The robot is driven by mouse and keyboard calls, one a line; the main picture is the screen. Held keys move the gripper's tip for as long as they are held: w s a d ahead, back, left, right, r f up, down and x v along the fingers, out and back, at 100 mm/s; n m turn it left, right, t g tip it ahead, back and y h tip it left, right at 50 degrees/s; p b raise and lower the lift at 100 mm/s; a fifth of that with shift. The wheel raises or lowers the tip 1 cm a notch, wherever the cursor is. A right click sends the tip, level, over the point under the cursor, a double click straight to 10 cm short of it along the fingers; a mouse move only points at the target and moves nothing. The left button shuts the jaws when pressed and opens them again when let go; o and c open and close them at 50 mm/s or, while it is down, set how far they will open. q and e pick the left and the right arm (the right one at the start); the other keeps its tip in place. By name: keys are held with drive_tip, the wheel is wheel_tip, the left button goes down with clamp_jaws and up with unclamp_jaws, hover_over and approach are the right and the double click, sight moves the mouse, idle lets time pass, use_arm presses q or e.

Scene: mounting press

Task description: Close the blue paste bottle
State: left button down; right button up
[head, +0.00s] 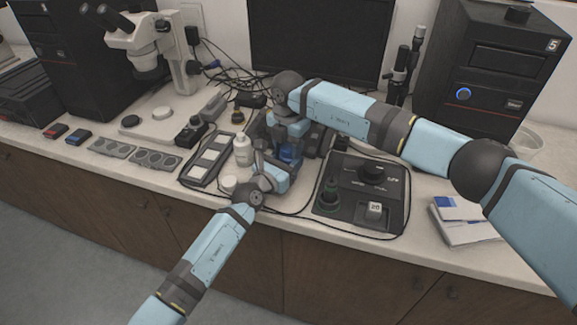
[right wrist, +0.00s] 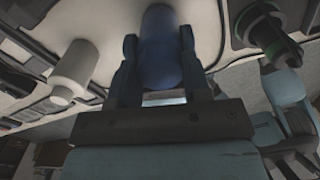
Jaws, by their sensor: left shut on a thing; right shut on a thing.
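The blue paste bottle (head: 290,154) stands among the gear at the middle of the counter, partly covered by my arms. In the right wrist view it shows as a dark blue cylinder (right wrist: 161,50) between the two fingers of my right gripper (right wrist: 158,65). My right gripper (head: 289,138) reaches it from behind and above and is shut on it. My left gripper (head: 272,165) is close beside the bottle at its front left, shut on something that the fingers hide. The cap cannot be made out.
A white bottle (head: 243,150) stands just left of my grippers, with a round white piece (head: 228,183) near the counter edge. A black control box (head: 362,192) with a green-and-black part (right wrist: 275,35) is to the right. A black tray (head: 207,160) lies left.

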drive_tip(key=m, duration=0.2)
drive_tip(key=shift+m, duration=0.4)
drive_tip(key=o, duration=1)
drive_tip(key=shift+r, duration=2.25)
